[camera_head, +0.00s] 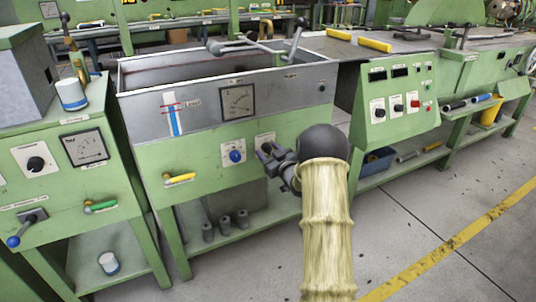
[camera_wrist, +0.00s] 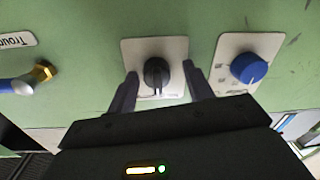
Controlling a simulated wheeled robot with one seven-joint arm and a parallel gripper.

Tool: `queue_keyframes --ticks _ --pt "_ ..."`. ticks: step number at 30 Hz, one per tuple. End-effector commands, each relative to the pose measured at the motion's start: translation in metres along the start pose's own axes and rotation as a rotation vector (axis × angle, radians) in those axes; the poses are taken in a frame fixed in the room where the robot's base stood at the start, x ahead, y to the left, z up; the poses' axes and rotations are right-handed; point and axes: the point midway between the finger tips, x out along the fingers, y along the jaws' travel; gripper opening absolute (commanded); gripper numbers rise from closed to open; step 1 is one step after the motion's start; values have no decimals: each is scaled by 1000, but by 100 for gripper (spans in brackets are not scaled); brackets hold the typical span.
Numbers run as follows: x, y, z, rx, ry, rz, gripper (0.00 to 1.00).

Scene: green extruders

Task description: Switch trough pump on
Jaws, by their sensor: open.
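A black rotary knob (camera_wrist: 157,72) on a pale square plate is on the green front of the trough cabinet (camera_head: 190,150). In the wrist view, my gripper (camera_wrist: 160,78) is open, with one finger on each side of this knob and gaps between. In the head view, my gripper (camera_head: 267,154) is at the cabinet front and largely hides the knob. A blue knob (camera_head: 236,156) sits just left of it; it also shows right of my gripper in the wrist view (camera_wrist: 248,68). A partly cut-off label starting "Trou" (camera_wrist: 17,40) is at the wrist view's left edge.
A blue-handled valve (camera_wrist: 22,84) with a brass fitting sticks out near that label. A yellow-handled valve (camera_head: 180,178) sticks out of the cabinet's left side. A green control box (camera_head: 400,100) stands to the right. Floor in front is clear.

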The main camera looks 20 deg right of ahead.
Motion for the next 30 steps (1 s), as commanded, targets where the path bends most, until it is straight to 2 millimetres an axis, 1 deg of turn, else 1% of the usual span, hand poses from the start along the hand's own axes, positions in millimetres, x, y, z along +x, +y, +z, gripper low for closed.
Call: queue_keyframes --ticks 5,6,8,12,13,15,23,30 --pt "-2 3 1 0 -2 5 51" --pt "-1 3 0 0 -1 4 48" --pt "-1 2 0 0 -1 3 36" --pt "0 0 0 -1 0 0 8" --pt "0 0 0 -1 0 0 7" --pt "0 -4 -1 0 0 -1 7" --pt "1 -3 -2 24 4 -4 7" --pt "1 -2 -4 119 10 -2 7"
